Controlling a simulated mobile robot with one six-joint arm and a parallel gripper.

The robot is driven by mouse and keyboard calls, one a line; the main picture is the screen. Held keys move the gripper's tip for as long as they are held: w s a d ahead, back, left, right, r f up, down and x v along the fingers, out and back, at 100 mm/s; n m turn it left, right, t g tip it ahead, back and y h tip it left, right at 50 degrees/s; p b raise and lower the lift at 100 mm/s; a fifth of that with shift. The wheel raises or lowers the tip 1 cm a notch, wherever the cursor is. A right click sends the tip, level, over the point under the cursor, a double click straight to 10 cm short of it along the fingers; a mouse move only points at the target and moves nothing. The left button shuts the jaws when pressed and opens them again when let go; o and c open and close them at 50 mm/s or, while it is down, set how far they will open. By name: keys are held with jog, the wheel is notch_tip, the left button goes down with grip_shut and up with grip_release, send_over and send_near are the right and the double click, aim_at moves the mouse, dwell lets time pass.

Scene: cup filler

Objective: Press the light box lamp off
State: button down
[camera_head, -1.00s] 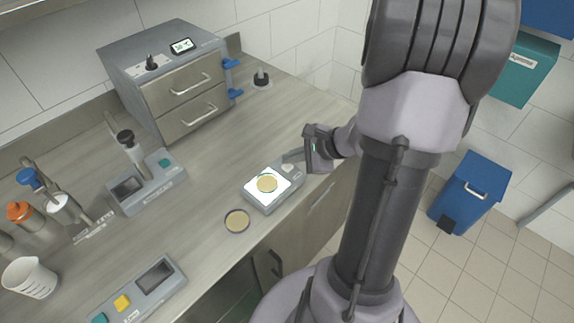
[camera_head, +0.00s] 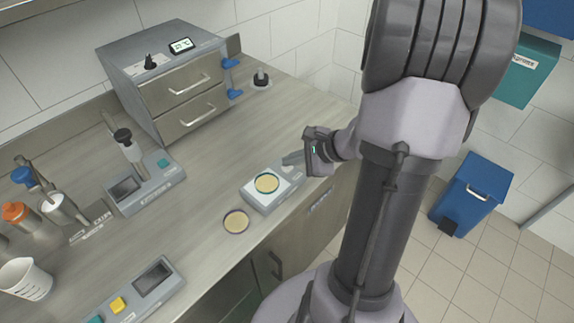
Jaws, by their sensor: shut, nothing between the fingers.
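The light box (camera_head: 254,200) is a small grey box near the front edge of the bench. Its top panel (camera_head: 281,185) is pale and unlit. A round dish with yellowish content (camera_head: 267,183) lies on the panel. My gripper (camera_head: 288,160) is shut and empty. Its fingertips are at the back right end of the light box, over the spot where its button was visible; the button is mostly hidden by the fingers. I cannot tell whether the fingers touch it.
Another yellowish dish (camera_head: 236,221) lies on the bench left of the light box. A grey drawer unit (camera_head: 180,85) stands at the back. A device with a yellow button (camera_head: 118,304) and a device with a teal button (camera_head: 163,163) are to the left. Bench between is clear.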

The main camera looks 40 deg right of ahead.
aim_at(291, 168)
jog(key=shift+r+p, duration=0.4)
jog(key=shift+r, duration=0.2)
notch_tip(291, 168, up, 6)
jog(key=p, duration=0.4)
jog(key=s+a+r+n+g, duration=0.1)
jog(key=a+r+n, duration=0.3)
jog(key=a, duration=0.4)
jog(key=s+a+r+n+g+y, duration=0.1)
jog(key=s+a+r+n, duration=0.15)
jog(key=a+n, duration=0.4)
jog(key=s+a+r+n+g, duration=0.1)
jog(key=a+r+n, duration=0.25)
jog(key=a, duration=0.55)
jog(key=s+a+r+n+h, duration=0.1)
jog(key=s+a+r+n, duration=0.2)
jog(key=s, duration=0.4)
jog(key=shift+a+r+n+h, duration=0.25)
jog(key=shift+a+n, duration=0.3)
jog(key=shift+n, duration=0.65)
